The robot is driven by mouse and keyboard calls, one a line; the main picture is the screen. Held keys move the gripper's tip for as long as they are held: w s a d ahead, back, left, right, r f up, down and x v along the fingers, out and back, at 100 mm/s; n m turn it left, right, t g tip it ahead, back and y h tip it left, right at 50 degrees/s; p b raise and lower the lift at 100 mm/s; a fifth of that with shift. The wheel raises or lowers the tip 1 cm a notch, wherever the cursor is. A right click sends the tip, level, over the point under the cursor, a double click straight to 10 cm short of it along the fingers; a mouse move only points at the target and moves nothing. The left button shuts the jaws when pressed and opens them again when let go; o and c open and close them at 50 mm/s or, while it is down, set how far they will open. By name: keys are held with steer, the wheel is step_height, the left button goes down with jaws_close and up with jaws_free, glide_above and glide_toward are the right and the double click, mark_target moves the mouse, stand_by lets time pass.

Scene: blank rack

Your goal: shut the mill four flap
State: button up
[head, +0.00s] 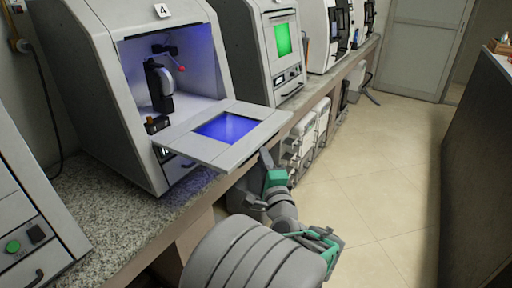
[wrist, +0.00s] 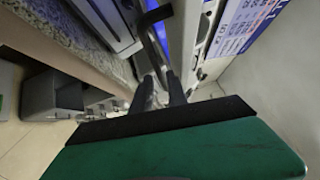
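Mill four is the grey machine (head: 107,70) with the number 4 label (head: 162,10) on top. Its flap (head: 248,145) is folded down and open, sticking out over the counter's front edge, with a blue-lit window (head: 228,127). The lit chamber behind it is exposed. My gripper (head: 266,158) is just under the flap's outer edge, near its right corner; whether it touches is unclear. In the wrist view, its dark fingers (wrist: 170,88) point up toward a dark curved bar (wrist: 155,20) beside a blue glow. The gap between the fingers is not clear, and I see nothing held.
The speckled counter (head: 115,215) runs along the left, with another machine (head: 25,225) in front left and one with a green screen (head: 280,40) beyond. White units (head: 308,135) stand below the counter. A dark cabinet (head: 478,170) is at right; the tiled floor between is free.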

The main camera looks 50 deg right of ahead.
steer(key=x, duration=0.5)
steer(key=shift+c, duration=0.3)
steer(key=shift+f, duration=0.1)
jaws_close()
stand_by(0.9)
